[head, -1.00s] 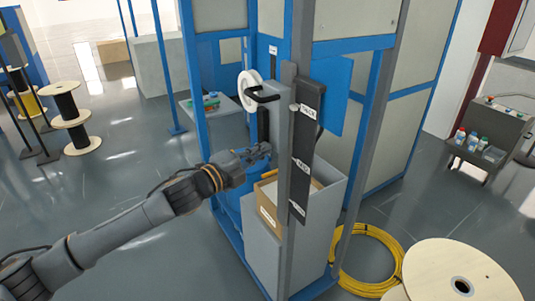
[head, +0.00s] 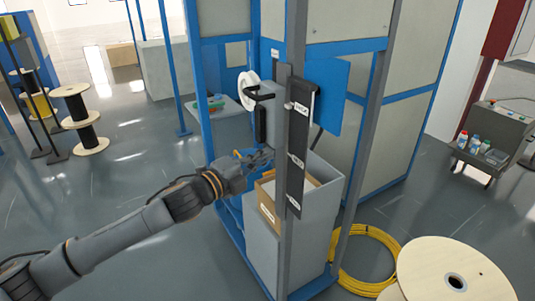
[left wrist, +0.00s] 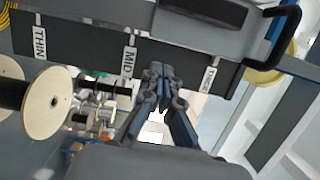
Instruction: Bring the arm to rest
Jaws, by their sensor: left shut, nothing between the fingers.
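My left gripper (head: 268,156) is at the end of my left arm, in front of the blue-framed machine and just left of its grey upright post. In the left wrist view its fingers (left wrist: 161,70) are together, with nothing between them. They point at a dark strip (left wrist: 85,48) with white labels that read THIN, MID and one more. In the head view this strip (head: 299,140) hangs upright on the post. I cannot tell the gap between fingertips and strip. My right gripper is not in view.
A grey bin (head: 325,205) with a cardboard box (head: 266,202) stands below the gripper. A black handle (head: 261,118) juts out above it. A yellow cable coil (head: 365,283) and a wooden spool (head: 430,275) lie at right. Open floor (head: 110,200) is at left.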

